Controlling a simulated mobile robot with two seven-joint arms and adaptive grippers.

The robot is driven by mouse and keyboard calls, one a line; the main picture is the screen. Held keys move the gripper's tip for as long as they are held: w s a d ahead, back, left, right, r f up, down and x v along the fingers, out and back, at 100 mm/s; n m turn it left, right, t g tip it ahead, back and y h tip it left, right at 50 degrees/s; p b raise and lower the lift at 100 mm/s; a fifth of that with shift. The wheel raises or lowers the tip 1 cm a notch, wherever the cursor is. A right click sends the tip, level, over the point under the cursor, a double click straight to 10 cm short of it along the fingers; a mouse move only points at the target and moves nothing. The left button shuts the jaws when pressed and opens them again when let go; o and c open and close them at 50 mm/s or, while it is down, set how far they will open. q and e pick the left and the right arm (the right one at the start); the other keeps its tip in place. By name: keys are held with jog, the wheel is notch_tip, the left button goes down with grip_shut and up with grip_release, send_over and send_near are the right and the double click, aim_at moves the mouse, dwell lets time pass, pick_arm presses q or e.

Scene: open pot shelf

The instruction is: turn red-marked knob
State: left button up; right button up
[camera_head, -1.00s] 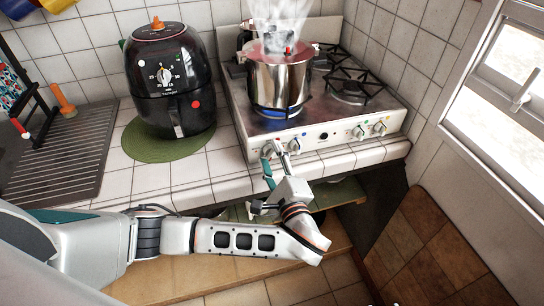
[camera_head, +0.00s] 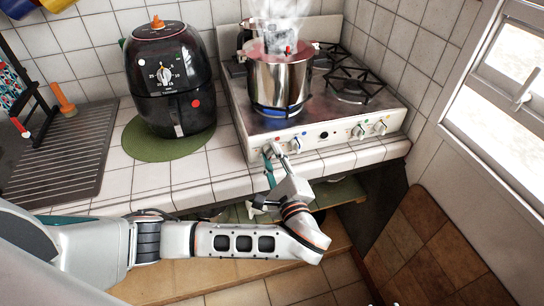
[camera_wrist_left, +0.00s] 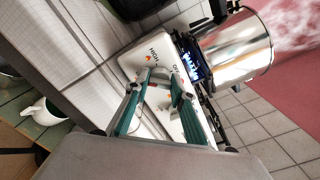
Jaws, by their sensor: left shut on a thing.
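The stove's front panel (camera_head: 340,134) carries several pale knobs with small coloured marks. My left gripper (camera_head: 272,150) reaches up to the leftmost knob (camera_head: 268,149), beside a small red mark. Its fingers are shut on that knob, which they largely cover. In the left wrist view, the two green-and-grey fingers (camera_wrist_left: 161,80) close around the knob at the panel (camera_wrist_left: 131,62), near a small red-orange mark and printed lettering. The knob's exact angle is hard to tell. My right gripper is not in view.
A steaming steel pot (camera_head: 280,82) stands on the front left burner over a blue flame. A black air fryer (camera_head: 168,95) sits on a green mat (camera_head: 140,148) to the left. A dish rack (camera_head: 62,150) lies further left. A window (camera_head: 505,90) is at the right.

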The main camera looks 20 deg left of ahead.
pick_arm(q)
jog(key=m, duration=0.7)
jog(key=shift+d, duration=0.1)
jog(key=m, duration=0.7)
jog(key=shift+m, duration=0.3)
jog(key=m, duration=0.3)
jog(key=shift+w+d+m, duration=0.1)
jog(key=shift+m, duration=0.2)
jog(key=m, duration=0.3)
jog(key=shift+f+m, duration=0.1)
jog(key=shift+m, duration=0.2)
jog(key=m, duration=0.6)
jog(key=shift+f, duration=0.1)
jog(key=shift+m, duration=0.3)
jog(key=o, duration=1.1)
